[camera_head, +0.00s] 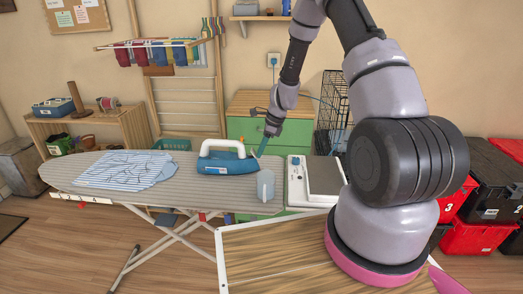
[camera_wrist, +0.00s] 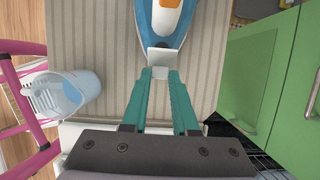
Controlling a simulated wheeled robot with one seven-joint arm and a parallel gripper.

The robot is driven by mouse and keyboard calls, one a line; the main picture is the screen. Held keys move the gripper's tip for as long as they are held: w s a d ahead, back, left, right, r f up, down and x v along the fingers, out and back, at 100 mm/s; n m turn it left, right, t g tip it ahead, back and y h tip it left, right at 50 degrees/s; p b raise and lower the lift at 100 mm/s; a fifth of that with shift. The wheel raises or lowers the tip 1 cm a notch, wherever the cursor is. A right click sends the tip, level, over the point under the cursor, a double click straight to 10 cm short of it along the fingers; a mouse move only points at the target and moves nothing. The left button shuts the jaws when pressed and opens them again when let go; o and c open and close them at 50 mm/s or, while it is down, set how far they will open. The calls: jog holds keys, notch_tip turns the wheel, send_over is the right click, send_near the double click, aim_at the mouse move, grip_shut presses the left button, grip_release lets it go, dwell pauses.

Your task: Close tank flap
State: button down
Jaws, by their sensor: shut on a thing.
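The blue-and-white iron (camera_head: 228,163) lies on the striped ironing board, and its front end points toward my gripper. In the wrist view the iron (camera_wrist: 165,30) is at the top, with an orange part on its white handle. A small pale tank flap (camera_wrist: 160,57) stands out from the iron's near tip. My gripper (camera_wrist: 161,74) has its teal fingers shut on the flap's near end. In the head view my gripper (camera_head: 262,153) is at the right end of the iron, and the flap is too small to make out clearly.
A translucent jug (camera_head: 265,184) stands on the board near my gripper; the wrist view shows it at left (camera_wrist: 72,92). A striped cloth (camera_head: 125,169) lies on the board's left. A green cabinet (camera_head: 290,133) stands behind. The white iron rest (camera_head: 297,180) is at the board's right end.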

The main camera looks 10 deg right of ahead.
aim_at(251, 157)
jog(key=shift+w+a+r+g+h, duration=0.15)
jog(key=shift+a+g+h, duration=0.35)
jog(key=shift+h, duration=0.7)
jog(key=h, duration=0.1)
jog(key=a+h, duration=0.1)
jog(key=h, duration=0.1)
jog(key=shift+w+a+g, duration=0.1)
jog(key=shift+w+g, duration=0.1)
jog(key=shift+g, duration=0.2)
jog(key=h, duration=0.2)
jog(key=a+g+h, duration=0.1)
jog(key=g+h, duration=0.1)
jog(key=h, duration=0.1)
jog(key=shift+w+a+f+h, duration=0.25)
jog(key=shift+w+a+h, duration=0.05)
jog(key=shift+a, duration=0.05)
jog(key=c, duration=0.7)
grip_release()
jog(key=v, duration=1.1)
jog(key=shift+f, duration=0.15)
